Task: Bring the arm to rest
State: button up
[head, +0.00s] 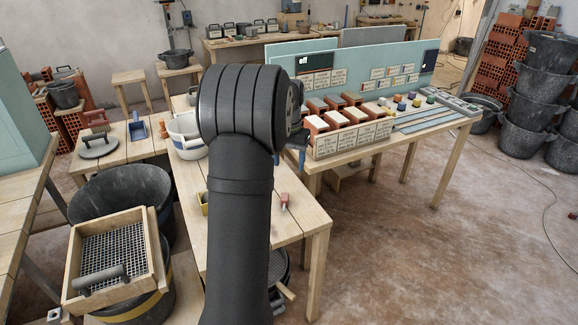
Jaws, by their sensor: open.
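My dark grey arm rises through the middle of the view and bends at a large ribbed joint. Only a small part of my gripper (298,140) shows, just right of that joint and in front of the left end of the row of labelled boxes. The rest of it is hidden behind my arm. Nothing is seen held in it. I cannot tell how far it is from the boxes or the bench.
A wooden bench (312,222) stands below my arm, with a small red item (284,201). A wooden sieve (72,262) rests over black buckets at left.

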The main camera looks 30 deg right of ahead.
notch_tip(320, 180, down, 17)
jog(key=shift+f, duration=0.2)
jog(key=shift+r, duration=0.15)
dwell(0.5)
notch_tip(320, 180, up, 17)
notch_tip(320, 180, down, 17)
jog(key=shift+f, duration=0.1)
notch_tip(320, 180, up, 8)
jog(key=w+a+r+n, duration=0.1)
jog(key=w+a, duration=0.3)
jog(key=a, duration=0.5)
jog(key=shift+a+n, duration=0.4)
